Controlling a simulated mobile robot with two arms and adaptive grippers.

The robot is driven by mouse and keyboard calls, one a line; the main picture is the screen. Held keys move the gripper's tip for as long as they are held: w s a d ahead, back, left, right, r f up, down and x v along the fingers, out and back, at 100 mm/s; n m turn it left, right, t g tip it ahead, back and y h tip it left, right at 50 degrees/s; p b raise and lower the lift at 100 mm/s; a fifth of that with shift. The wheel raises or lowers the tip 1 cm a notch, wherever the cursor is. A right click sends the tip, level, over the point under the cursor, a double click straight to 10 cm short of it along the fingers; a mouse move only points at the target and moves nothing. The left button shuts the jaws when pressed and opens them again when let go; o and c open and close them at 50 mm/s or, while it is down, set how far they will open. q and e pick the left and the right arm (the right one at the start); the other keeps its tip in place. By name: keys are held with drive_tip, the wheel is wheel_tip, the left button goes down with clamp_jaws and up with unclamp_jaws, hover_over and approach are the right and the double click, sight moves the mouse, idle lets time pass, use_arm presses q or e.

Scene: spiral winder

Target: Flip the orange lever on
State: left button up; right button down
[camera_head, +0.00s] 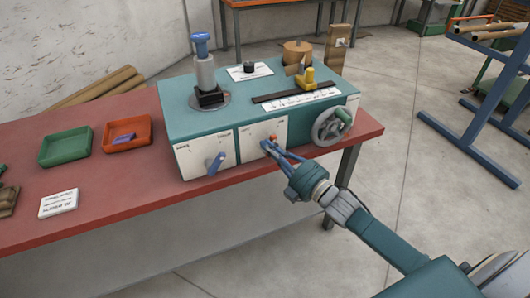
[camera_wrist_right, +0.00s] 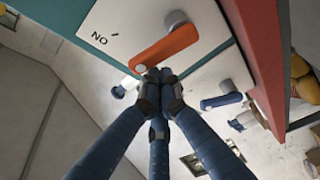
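The orange lever (camera_head: 274,138) is on the right white front panel of the teal winder (camera_head: 185,128); in the head view my right gripper hides most of it. In the right wrist view the orange lever (camera_wrist_right: 168,46) runs slantwise from a grey pivot, beside a printed label reading "NO". My right gripper (camera_head: 266,147) is at this panel. In the wrist view its blue fingertips (camera_wrist_right: 160,77) are close together with nothing between them, beside the lever's free end; I cannot tell whether they touch it. My left gripper is not in view.
A blue lever (camera_head: 215,162) is on the left front panel. A handwheel (camera_head: 332,125) is to the right of my gripper. The red table (camera_head: 120,203) carries a green tray (camera_head: 65,147) and an orange tray (camera_head: 128,134). Blue racks (camera_head: 487,95) stand at the right.

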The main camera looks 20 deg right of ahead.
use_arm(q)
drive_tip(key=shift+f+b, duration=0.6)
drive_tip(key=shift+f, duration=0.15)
use_arm(e)
drive_tip(key=shift+d+m+t+h, duration=0.15)
drive_tip(key=shift+d+m+t, duration=0.3)
drive_tip(key=shift+m, duration=0.75)
drive_tip(key=shift+d+m+t+h, duration=0.2)
drive_tip(key=shift+d+m, duration=0.35)
drive_tip(key=shift+m, duration=0.65)
drive_tip(key=shift+t, duration=0.25)
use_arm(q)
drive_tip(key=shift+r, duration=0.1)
use_arm(e)
drive_tip(key=shift+r, duration=0.15)
